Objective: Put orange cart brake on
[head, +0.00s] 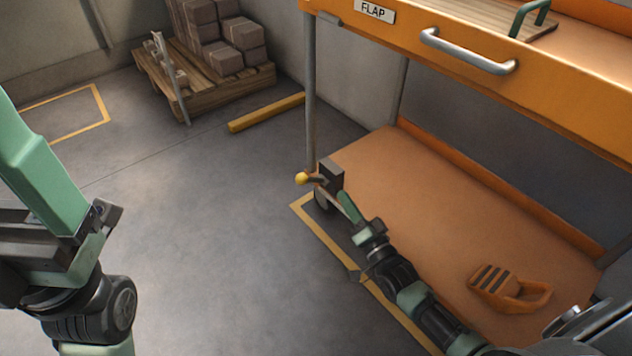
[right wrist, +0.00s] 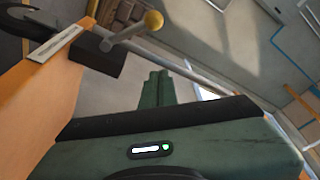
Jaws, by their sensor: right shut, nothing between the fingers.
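The orange cart (head: 420,200) stands at the right, with a low flat deck. Its brake lever, a short grey rod with a yellow ball knob (head: 302,178), sticks out to the left at the deck's far left corner, beside a dark block (head: 330,174). In the right wrist view the knob (right wrist: 153,20) and rod show beyond the fingers, up to the left. My right gripper (head: 346,203) is shut and empty, just nearer than the lever and apart from the knob. Its green fingers (right wrist: 157,88) lie together. My left arm shows at the left; its gripper is out of view.
A silver handle (head: 468,52) and a FLAP label (head: 374,11) are on the cart's upper part. An orange striped object (head: 509,289) lies on the deck. A pallet with boxes (head: 205,80) and a yellow floor bar (head: 266,112) are farther back. Floor left of the cart is clear.

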